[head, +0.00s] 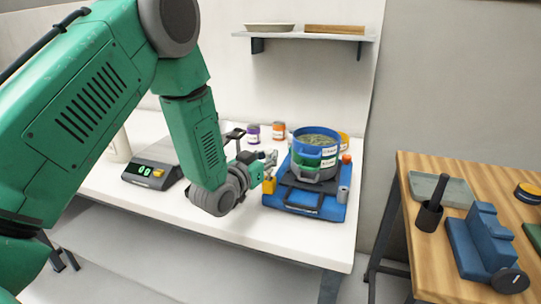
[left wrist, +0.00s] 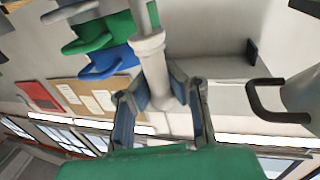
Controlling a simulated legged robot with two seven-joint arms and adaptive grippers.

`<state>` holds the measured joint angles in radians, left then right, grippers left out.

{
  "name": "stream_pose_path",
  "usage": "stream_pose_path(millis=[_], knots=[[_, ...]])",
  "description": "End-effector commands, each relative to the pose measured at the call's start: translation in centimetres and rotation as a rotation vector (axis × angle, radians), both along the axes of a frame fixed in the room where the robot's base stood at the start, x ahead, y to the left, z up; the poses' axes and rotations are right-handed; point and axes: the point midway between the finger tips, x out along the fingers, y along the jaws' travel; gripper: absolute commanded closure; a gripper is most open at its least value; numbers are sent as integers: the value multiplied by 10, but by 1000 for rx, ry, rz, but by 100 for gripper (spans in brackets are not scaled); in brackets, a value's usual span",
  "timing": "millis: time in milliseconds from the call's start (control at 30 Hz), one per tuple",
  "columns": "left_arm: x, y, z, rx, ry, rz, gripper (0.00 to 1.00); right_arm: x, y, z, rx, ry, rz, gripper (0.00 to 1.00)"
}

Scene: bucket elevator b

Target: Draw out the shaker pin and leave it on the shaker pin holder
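My left gripper (head: 262,168) is at the left side of the blue shaker unit in the head view. In the left wrist view its two dark fingers (left wrist: 162,95) stand on either side of a pale grey post with a collar (left wrist: 152,55), which may be the shaker pin. I cannot tell whether the fingers press on it or only surround it. I cannot pick out the pin holder with certainty. My right gripper is not in view.
A scale with a green display (head: 150,174) stands at the left of the white table (head: 120,190). Small purple (head: 253,134) and orange (head: 279,131) jars stand behind. A wooden table (head: 450,200) with a blue block device (head: 482,245) is at right.

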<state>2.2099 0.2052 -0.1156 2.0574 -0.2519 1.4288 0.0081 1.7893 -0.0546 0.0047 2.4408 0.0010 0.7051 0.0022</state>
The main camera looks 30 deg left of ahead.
Motion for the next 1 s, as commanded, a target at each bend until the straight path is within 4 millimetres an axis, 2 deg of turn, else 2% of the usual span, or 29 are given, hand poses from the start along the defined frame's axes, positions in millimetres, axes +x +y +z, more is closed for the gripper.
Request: stream_pose_path(millis=[1000], knots=[[0,0,-27,0,0,0,100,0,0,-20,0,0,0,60]])
